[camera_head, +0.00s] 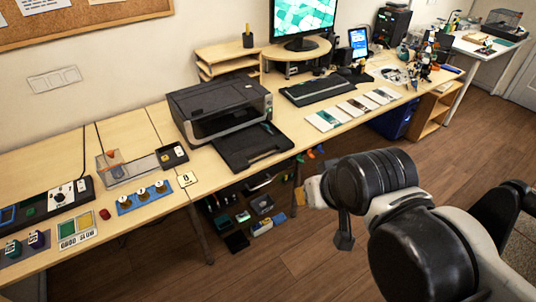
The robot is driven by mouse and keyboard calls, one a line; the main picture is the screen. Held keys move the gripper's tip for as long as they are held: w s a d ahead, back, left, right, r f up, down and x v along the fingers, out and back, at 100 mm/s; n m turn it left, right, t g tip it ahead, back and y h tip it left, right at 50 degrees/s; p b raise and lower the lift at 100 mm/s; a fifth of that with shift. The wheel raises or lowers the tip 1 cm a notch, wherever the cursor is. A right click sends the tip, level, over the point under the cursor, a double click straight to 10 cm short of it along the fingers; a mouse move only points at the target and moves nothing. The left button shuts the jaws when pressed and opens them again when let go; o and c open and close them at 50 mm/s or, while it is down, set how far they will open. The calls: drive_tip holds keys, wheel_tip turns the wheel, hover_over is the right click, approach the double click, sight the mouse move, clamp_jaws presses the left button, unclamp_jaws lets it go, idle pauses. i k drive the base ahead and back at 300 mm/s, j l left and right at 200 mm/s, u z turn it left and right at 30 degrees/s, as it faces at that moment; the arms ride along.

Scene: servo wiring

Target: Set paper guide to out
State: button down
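A black-and-grey printer (217,108) stands on the long wooden desk, left of the picture's middle. Its black paper tray (246,150) extends from the front toward the desk's front edge. A small teal piece (268,128) shows at the tray's right side; I cannot tell whether it is the paper guide, or how the guide is set. My arm reaches in from the lower right. A dark part at its end, which seems to be my gripper (343,238), hangs over the floor in front of the desk, apart from the printer. Its fingers are not clear.
A keyboard (322,88) and several cards lie right of the printer. A clear box (117,167), a blue knob panel (146,197) and switches lie to its left. Bins (262,205) stand below the desk. The wooden floor (290,265) in front is clear.

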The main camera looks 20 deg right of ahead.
sight(266, 126)
drive_tip(key=i+j, duration=0.9)
drive_tip(key=j+z, duration=0.05)
